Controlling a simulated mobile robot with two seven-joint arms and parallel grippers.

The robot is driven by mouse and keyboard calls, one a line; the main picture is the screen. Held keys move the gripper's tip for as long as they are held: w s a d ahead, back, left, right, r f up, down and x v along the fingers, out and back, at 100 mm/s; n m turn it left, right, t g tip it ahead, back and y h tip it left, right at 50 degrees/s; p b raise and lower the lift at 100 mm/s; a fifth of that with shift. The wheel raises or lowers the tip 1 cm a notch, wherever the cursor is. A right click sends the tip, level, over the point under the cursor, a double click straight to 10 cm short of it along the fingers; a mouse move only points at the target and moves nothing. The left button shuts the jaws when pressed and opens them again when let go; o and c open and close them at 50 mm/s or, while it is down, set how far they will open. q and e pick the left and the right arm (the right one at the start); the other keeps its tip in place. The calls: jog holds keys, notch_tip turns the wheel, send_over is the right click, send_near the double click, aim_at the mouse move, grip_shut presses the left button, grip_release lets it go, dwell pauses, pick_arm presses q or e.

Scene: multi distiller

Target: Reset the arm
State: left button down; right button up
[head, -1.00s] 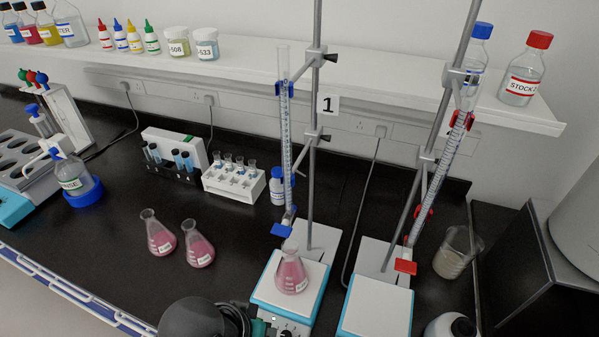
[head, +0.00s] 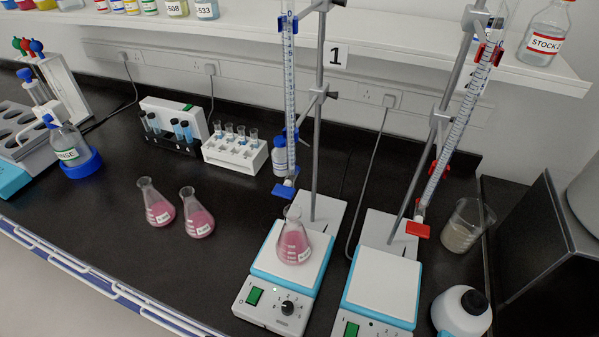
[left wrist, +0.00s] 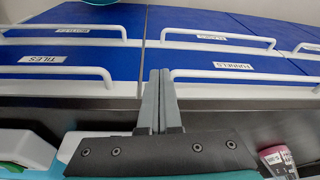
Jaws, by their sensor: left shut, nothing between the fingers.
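My left gripper (left wrist: 158,100) is shut with nothing between its fingers in the left wrist view. It is in front of blue drawers (left wrist: 70,65) with white handles. Neither of my arms shows in the head view now. A flask of pink liquid (head: 293,240) stands on the left stirrer plate (head: 280,268) under the burette with the blue tap (head: 283,190). Two more pink flasks (head: 157,207) (head: 199,218) stand on the black bench to the left. My right gripper is out of view.
A second stirrer plate (head: 385,275) stands under the burette with the red tap (head: 418,229). A beaker (head: 462,228) and a white bottle (head: 462,312) are at the right. A rinse bottle (head: 68,145) and tube racks (head: 236,153) stand left and behind. The bench's front middle is clear.

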pick_arm(q)
jog(key=s+f+g+b, duration=0.1)
jog(key=s+f+b, duration=0.2)
jog(key=f, duration=0.7)
jog(key=s+f+b, duration=0.2)
jog(key=s+f, duration=0.1)
jog(key=f, duration=0.7)
jog(key=s+a+f+b, duration=0.3)
jog(key=s+f+b, duration=0.2)
jog(key=s+f, duration=0.7)
jog(key=shift+f+g+b, duration=0.3)
jog(key=shift+f+g, duration=0.05)
jog(key=shift+g, duration=0.05)
